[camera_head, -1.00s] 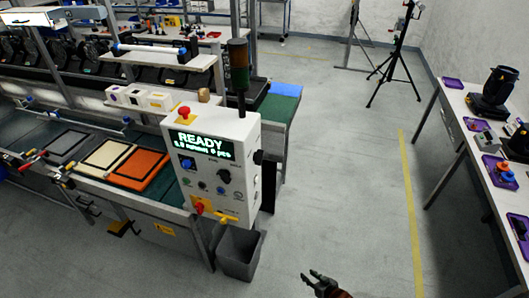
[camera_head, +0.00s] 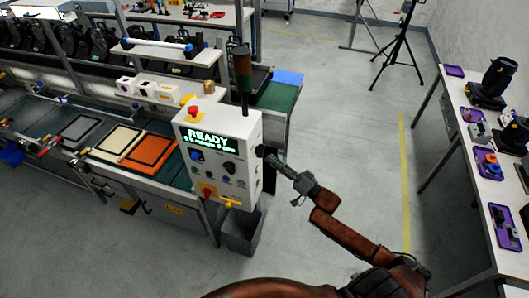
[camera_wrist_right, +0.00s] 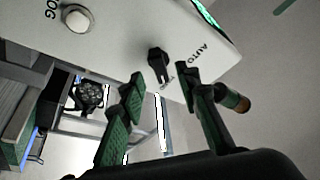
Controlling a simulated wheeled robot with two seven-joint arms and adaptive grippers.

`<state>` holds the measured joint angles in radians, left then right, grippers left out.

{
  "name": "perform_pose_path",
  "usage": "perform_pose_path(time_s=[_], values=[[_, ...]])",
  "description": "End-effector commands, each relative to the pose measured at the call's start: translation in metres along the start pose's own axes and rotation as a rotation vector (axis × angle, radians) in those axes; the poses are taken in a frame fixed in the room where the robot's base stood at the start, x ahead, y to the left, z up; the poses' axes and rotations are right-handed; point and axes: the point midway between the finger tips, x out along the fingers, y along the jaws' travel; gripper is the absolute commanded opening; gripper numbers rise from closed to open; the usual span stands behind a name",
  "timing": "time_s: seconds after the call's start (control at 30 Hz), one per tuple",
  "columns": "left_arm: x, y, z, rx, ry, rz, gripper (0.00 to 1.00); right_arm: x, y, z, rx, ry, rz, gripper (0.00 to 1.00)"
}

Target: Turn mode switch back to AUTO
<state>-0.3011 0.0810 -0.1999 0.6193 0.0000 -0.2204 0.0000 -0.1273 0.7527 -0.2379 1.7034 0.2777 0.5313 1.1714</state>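The white control box (camera_head: 238,130) stands at the end of the bench, its screen reading READY. In the head view my right gripper (camera_head: 271,157) is close to the box's right side. My left gripper is not in view.
A white button (camera_wrist_right: 78,19) sits on the same panel, by a partly cut-off label. A grey bin (camera_head: 241,232) stands on the floor below the box. A white table (camera_head: 462,125) is at the right. The floor between is clear.

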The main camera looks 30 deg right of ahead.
Motion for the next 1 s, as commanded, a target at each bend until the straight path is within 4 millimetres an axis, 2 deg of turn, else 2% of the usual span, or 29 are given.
perform_pose_path(time_s=[0.1,0.3,0.67,1.0], values=[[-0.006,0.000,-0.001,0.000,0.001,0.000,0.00,0.022,-0.002,-0.002,0.000,0.002,-0.002,0.30],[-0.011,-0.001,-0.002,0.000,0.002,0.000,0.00,0.042,0.000,-0.001,-0.001,0.001,0.001,0.30],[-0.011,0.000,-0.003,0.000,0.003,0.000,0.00,0.047,0.001,0.000,-0.002,0.000,0.003,0.30],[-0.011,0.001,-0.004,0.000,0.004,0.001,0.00,0.047,0.001,0.000,-0.002,0.000,0.003,0.07]])
